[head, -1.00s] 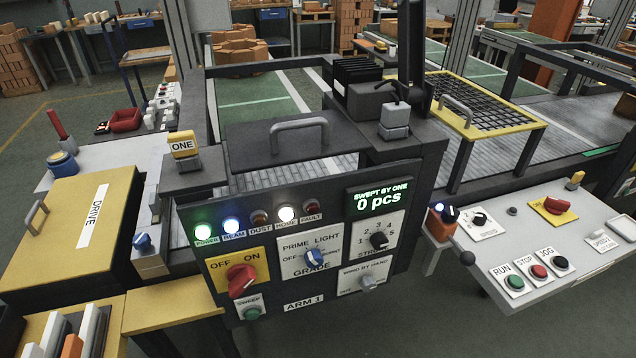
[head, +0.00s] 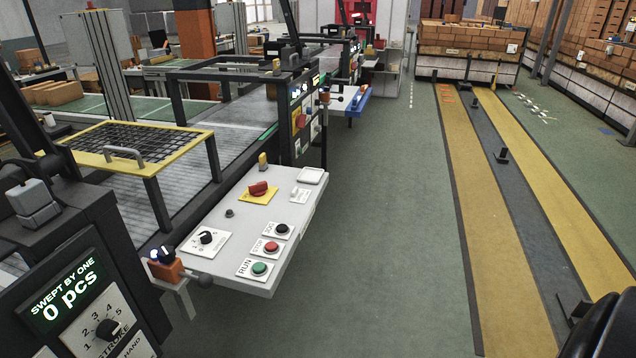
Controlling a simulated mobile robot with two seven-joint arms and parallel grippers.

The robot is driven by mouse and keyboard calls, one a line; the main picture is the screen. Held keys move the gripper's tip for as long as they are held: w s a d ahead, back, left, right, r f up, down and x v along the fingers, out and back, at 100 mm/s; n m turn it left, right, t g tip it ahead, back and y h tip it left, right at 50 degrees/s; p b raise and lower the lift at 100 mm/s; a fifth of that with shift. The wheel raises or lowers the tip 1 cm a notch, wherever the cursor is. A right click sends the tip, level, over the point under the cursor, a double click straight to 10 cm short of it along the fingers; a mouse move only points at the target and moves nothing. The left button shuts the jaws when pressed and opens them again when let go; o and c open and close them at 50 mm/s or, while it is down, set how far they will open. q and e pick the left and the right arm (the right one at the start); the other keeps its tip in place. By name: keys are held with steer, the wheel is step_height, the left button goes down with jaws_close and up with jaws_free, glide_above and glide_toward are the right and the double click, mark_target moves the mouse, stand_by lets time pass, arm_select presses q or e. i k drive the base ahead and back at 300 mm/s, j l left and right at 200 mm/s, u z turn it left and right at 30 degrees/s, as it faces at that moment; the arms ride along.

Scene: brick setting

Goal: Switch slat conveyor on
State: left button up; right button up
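A white sloping control desk (head: 235,222) stands left of centre beside the grey slatted conveyor bed (head: 185,158). Near its front edge are a green RUN button (head: 260,268), a red STOP button (head: 271,247) and a black button (head: 281,228). Whether the conveyor runs cannot be told. Neither gripper can be made out. A dark rounded shape at the lower right corner may be part of me.
A dark panel (head: 62,318) reading "SWEPT BY ONE 0 pcs" is at the lower left. A yellow-framed mesh guard (head: 125,147) is over the conveyor. An orange box (head: 166,270) adjoins the desk. Green floor (head: 370,240) is open to the right, with yellow floor strips (head: 500,220) beyond.

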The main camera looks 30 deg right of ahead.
mark_target(258, 189)
steer(key=l+z, duration=0.15)
steer(key=z, duration=0.55)
steer(key=i+l+u, duration=1)
steer(key=i+l, duration=0.15)
steer(key=l, duration=0.2)
